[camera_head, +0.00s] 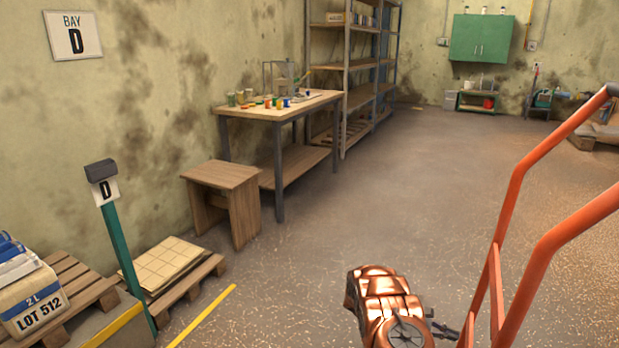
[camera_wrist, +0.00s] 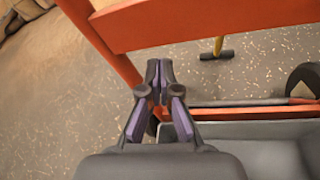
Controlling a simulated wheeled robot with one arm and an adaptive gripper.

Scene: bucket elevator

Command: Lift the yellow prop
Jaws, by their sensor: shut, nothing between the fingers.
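The yellow prop (camera_wrist: 218,46) shows in the wrist view as a short yellow upright with a dark crosspiece at its foot, beyond an orange bar that hides its upper part. My gripper (camera_wrist: 159,68) is shut and empty, to the left of the prop in the picture and apart from it. In the head view my gripper (camera_head: 445,328) is small and dark at the bottom, beside orange rails. I cannot make out the prop in the head view.
Orange rails (camera_head: 519,190) rise at the right. In the wrist view an orange bar (camera_wrist: 200,24) crosses above my fingers, with a grey tray (camera_wrist: 255,131) below and a dark wheel (camera_wrist: 304,80) at right. A workbench (camera_head: 275,112) and pallets (camera_head: 180,290) stand left; the middle floor is clear.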

